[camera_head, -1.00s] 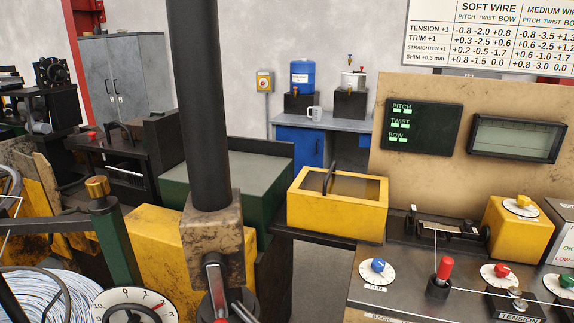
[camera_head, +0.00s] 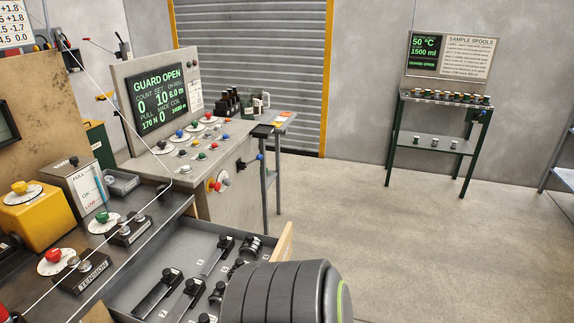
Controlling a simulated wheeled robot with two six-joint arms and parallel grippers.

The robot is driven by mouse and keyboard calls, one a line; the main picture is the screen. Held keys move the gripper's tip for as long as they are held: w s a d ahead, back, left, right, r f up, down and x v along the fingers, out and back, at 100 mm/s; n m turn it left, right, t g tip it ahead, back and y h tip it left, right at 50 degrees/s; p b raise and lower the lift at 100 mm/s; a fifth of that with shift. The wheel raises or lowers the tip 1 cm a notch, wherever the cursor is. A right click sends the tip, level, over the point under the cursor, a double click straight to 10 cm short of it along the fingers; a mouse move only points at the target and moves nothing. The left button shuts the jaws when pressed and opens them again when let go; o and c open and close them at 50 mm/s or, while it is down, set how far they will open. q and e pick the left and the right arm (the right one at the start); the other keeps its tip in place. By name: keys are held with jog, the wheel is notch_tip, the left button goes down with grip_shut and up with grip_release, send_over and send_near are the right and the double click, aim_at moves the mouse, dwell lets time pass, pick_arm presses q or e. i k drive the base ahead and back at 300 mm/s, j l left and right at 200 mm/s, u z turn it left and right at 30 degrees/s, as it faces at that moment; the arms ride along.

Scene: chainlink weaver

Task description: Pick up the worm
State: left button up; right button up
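I cannot pick out the worm for certain. An open grey drawer (camera_head: 128,281) under the bench holds several dark metal tools in marked places. Among them are a long dark tool (camera_head: 157,296), another one (camera_head: 218,257) further back, and a rounded ribbed piece (camera_head: 250,247) at the back right. A dark ribbed cylinder with a green ring, apparently a link of my arm, covers the drawer's front right part. Neither of my grippers shows.
A control console (camera_head: 205,160) with a "GUARD OPEN" screen (camera_head: 158,100) stands behind the drawer. A wire runs across the bench past the tension knob (camera_head: 80,274). A sample spool stand (camera_head: 442,140) is at the back right. The floor (camera_head: 420,240) between is clear.

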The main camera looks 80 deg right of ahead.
aim_at(252, 243)
jog(key=z, duration=2.4)
